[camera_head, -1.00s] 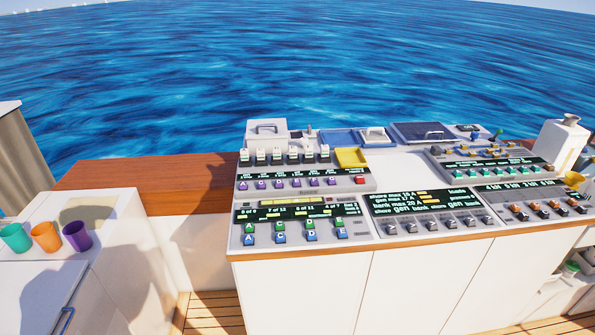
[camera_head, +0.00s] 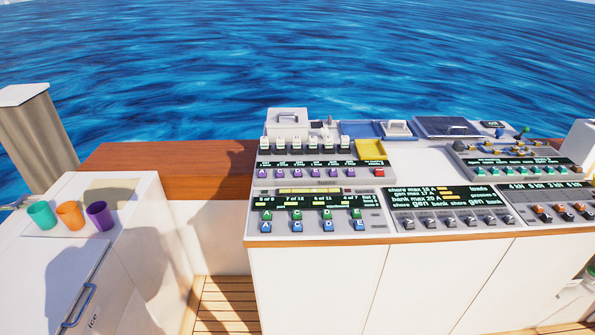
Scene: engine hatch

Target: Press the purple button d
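A row of small purple buttons (camera_head: 315,173) runs along the front of the upper-left panel (camera_head: 262,164) on the console, below a dark display strip. The letters on them are too small to read surely, so I cannot tell which one is d. A red button (camera_head: 379,172) is at the right end of the same row. Neither of my grippers is in view, and nothing of mine touches the console.
Below are green buttons (camera_head: 266,216) and blue buttons (camera_head: 358,226). White-capped switches (camera_head: 303,147) stand behind the purple row, beside a yellow tray (camera_head: 370,149). Teal (camera_head: 42,214), orange (camera_head: 70,214) and purple (camera_head: 99,215) cups stand on the left counter (camera_head: 140,200). Wooden floor shows between.

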